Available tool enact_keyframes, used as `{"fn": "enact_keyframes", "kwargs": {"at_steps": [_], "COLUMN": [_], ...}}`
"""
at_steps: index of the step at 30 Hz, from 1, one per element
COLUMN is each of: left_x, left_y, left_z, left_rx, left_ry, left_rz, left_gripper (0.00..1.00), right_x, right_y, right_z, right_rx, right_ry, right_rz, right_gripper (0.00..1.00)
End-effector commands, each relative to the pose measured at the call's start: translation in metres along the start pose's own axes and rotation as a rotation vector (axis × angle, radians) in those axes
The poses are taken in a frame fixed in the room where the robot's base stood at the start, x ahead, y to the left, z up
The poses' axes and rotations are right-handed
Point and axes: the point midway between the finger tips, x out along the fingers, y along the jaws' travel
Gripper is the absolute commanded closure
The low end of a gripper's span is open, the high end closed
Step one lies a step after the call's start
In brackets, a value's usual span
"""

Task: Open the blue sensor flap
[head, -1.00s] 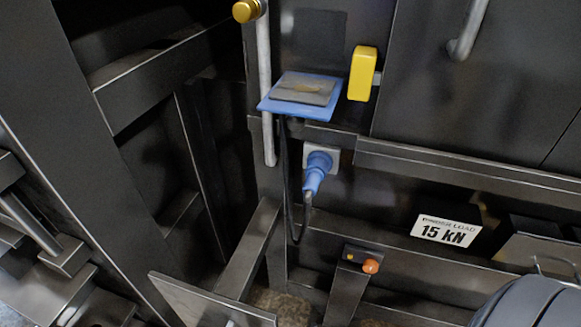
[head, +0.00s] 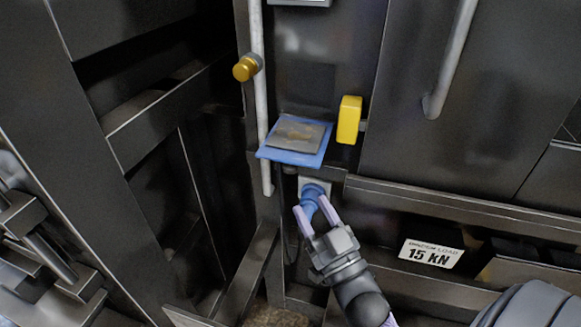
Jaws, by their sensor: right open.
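The blue flap (head: 268,153) sticks out from the dark machine front, with a grey plate on its upper face. A blue plug (head: 314,190) sits in a pale socket (head: 326,187) just below it. My right gripper (head: 312,206) is open below the flap, its two fingers pointing up and spread on either side of the plug in the picture. I cannot tell whether they touch the plug. The gripper does not touch the flap. The plug's lower part and cable are partly hidden by the gripper. My left gripper is not in view.
A yellow block (head: 349,120) stands close to the flap's right. A grey vertical rod (head: 262,110) with a brass knob (head: 246,68) runs at its left. A grey handle (head: 452,60) and a 15 kN label (head: 431,254) are at right. Dark frame bars fill the left.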

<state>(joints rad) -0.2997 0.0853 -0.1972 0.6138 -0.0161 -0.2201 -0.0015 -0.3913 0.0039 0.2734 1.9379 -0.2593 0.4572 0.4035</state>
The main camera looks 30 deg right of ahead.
Motion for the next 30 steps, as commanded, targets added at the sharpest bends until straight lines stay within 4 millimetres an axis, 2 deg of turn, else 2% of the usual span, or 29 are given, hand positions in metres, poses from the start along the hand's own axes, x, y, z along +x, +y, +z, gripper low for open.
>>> {"fn": "enact_keyframes", "kwargs": {"at_steps": [6, 9, 15, 23, 24, 26, 30], "left_x": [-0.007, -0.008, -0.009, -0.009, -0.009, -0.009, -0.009], "left_y": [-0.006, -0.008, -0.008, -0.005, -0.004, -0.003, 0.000], "left_z": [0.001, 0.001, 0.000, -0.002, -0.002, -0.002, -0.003], "left_rx": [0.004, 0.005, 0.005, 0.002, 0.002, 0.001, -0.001], "left_ry": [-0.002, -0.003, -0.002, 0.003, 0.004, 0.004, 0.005], "left_rz": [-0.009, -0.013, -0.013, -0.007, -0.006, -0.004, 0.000], "left_gripper": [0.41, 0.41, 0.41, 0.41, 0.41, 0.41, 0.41], "right_x": [0.053, 0.071, 0.089, 0.091, 0.091, 0.091, 0.091], "right_y": [0.000, 0.000, -0.001, 0.000, 0.000, 0.000, 0.000], "right_z": [-0.003, -0.002, -0.001, 0.000, 0.000, 0.000, 0.000], "right_rx": [0.000, 0.000, 0.000, 0.000, 0.000, 0.000, 0.000], "right_ry": [0.005, 0.002, -0.001, -0.002, -0.002, -0.002, -0.002], "right_rz": [-0.001, -0.001, 0.000, 0.000, 0.000, 0.000, 0.000], "right_gripper": [0.47, 0.47, 0.47, 0.47, 0.49, 0.61, 0.91]}}
